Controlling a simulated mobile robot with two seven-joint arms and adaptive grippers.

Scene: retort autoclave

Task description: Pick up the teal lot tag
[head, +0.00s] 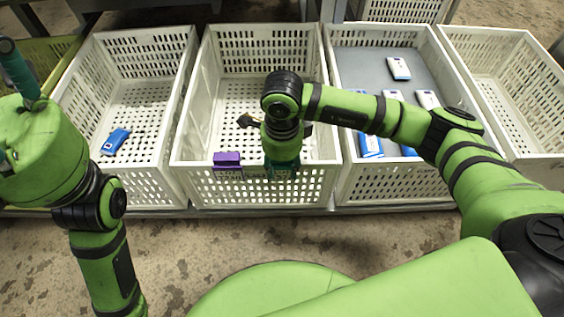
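My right arm reaches over the second crate from the left (182,162). Its wrist points down at that crate's front rim, right of a purple tag (227,159) on the rim. My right gripper (283,167) is a dark teal shape at the end of the wrist; its fingers cannot be made out. I cannot pick out a separate teal lot tag; the wrist and gripper cover that part of the rim. My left arm stands at the left edge, and its fingertips do not show.
The left crate (187,85) holds a blue and white item (115,141). The third crate (333,60) holds several white and blue packs on a grey sheet. The right crate (540,35) looks empty. A dark piece shows beside my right wrist. Bare floor lies in front.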

